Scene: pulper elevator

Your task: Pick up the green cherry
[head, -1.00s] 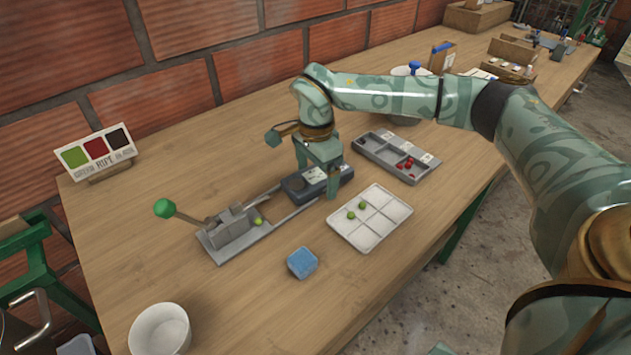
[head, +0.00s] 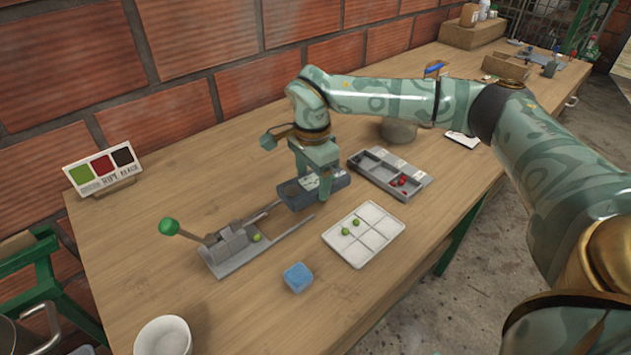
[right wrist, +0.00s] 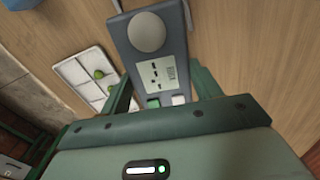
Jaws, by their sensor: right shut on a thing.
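Two green cherries (head: 345,231) lie in the white divided tray (head: 377,247); they also show in the right wrist view (right wrist: 99,74). Another green cherry (head: 257,238) lies at the grey lever press (head: 228,247). My right gripper (head: 312,180) is shut on the grey device (head: 337,183), not on a cherry. In the right wrist view its fingers lie along both sides of the device, which has a round disc, a small display (right wrist: 162,75) and green and white buttons. The device's contact with the table is hard to tell. My left gripper is not in view.
A grey compartment box (head: 413,187) with red cherries stands behind the tray. A blue block (head: 298,278) lies in front, and a white bowl (head: 163,337) is at the near left. A colour sign (head: 102,171) stands by the wall. The front right table surface is clear.

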